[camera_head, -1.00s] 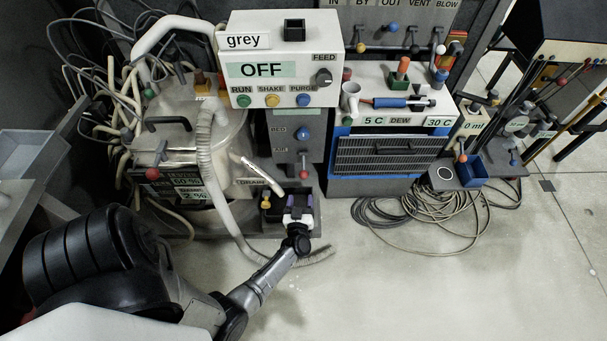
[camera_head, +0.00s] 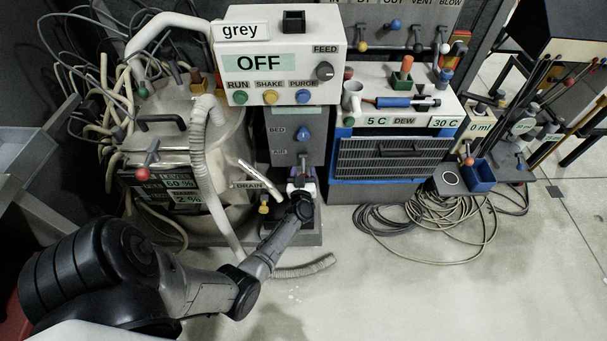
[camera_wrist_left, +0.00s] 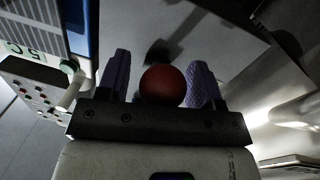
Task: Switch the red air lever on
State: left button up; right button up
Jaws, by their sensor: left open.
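The red air lever's round red knob (camera_wrist_left: 163,85) sits between the two purple fingers of my left gripper (camera_wrist_left: 160,82) in the left wrist view. The fingers are apart, one on each side of the knob, and I cannot tell whether either touches it. In the head view my left gripper (camera_head: 302,182) is at the lower part of the grey panel (camera_head: 283,133) marked BED and AIR, below the AIR label. The gripper largely hides the knob there. My right gripper is not in view.
A blue-knobbed lever (camera_head: 303,134) is above, beside the BED label. The white control box (camera_head: 283,62) reading OFF overhangs the panel. A ribbed hose (camera_head: 197,150) hangs to the left, close to my arm. The blue-framed dryer unit (camera_head: 392,158) stands to the right.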

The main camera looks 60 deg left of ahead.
pick_arm(q)
jog(key=shift+c, duration=0.2)
grip_shut()
dwell(0.5)
